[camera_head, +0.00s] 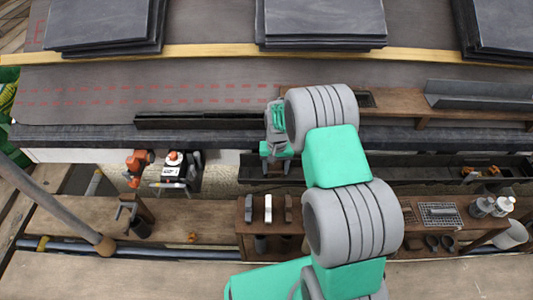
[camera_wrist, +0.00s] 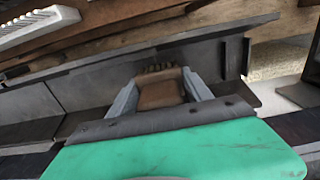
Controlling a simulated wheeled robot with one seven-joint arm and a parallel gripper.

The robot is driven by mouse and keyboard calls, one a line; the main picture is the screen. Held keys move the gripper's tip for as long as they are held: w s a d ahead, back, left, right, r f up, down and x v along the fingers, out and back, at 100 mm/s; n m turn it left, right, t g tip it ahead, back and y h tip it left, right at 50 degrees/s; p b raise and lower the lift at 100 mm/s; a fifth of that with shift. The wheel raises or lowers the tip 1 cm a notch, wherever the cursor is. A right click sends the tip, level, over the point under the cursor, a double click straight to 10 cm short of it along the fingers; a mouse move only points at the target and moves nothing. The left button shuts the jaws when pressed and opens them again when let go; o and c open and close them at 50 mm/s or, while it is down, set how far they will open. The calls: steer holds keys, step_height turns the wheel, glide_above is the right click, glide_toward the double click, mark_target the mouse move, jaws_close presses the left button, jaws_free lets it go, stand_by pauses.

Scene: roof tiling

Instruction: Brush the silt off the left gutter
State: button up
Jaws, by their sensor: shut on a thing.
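My gripper (camera_head: 277,150) is at the eave, over the dark gutter (camera_head: 252,170); my arm covers part of this gutter. In the wrist view the gripper's two grey fingers (camera_wrist: 160,92) are shut on a brown block with dark tufts at its far end, which looks like the brush (camera_wrist: 160,96). The brush is over or inside a grey trough, which looks like the gutter (camera_wrist: 82,84). I cannot tell whether the bristles touch its floor. No silt can be made out clearly.
Slate stacks (camera_head: 320,22) lie behind a yellow batten (camera_head: 200,52). A dark channel piece (camera_head: 200,121) lies at the roof edge to the left. An orange tool (camera_head: 138,163) hangs below the eave. A wooden shelf (camera_head: 270,226) holds small blocks. A metal trough (camera_head: 480,96) lies at right.

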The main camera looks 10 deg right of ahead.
steer(key=shift+w+a, duration=0.2)
steer(key=shift+a, duration=0.55)
steer(key=shift+w+a+r+p, duration=0.1)
steer(key=shift+a+r+p, duration=0.25)
steer(key=shift+r, duration=0.3)
steer(key=shift+w+a+r+p, duration=0.1)
steer(key=shift+a+r+p, duration=0.1)
steer(key=shift+r+p, duration=0.3)
steer(key=shift+d+r+p, duration=0.15)
steer(key=shift+r+p, duration=0.35)
steer(key=shift+r, duration=0.3)
steer(key=shift+r+p, duration=1.5)
steer(key=shift+r, duration=0.6)
